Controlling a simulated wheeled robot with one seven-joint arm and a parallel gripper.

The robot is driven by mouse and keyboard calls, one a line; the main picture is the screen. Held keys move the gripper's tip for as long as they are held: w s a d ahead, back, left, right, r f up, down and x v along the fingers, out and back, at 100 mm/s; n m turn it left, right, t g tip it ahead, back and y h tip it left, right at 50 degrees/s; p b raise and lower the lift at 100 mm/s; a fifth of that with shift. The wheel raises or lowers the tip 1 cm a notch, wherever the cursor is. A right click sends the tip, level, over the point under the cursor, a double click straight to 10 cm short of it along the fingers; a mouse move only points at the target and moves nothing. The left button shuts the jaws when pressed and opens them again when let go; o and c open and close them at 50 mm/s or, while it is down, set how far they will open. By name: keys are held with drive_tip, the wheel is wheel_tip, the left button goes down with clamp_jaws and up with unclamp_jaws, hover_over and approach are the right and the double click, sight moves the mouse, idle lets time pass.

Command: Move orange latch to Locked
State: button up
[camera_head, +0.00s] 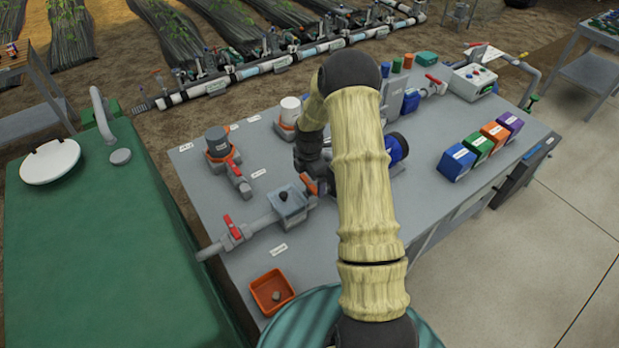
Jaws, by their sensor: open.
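An orange lever-like piece (310,186), which looks like the orange latch, sits at the right edge of a grey box-shaped fitting (290,205) with a dark knob on its lid. My dark gripper (314,172) is just behind and above this piece, pointing down. My gripper is open, but its fingertips are small and partly hidden by my arm. I cannot tell whether they touch the orange piece. The latch's Locked marking cannot be read at this size.
Red-handled valves (233,227) and a capped grey canister (217,142) stand to the left on the grey bench (350,262). An orange tray (272,292) lies in front. A blue motor-like part (397,148) and colored boxes (456,162) are to the right.

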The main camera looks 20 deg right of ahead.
drive_tip(key=shift+f, duration=0.45)
drive_tip(key=shift+c, duration=0.4)
drive_tip(key=c, duration=0.7)
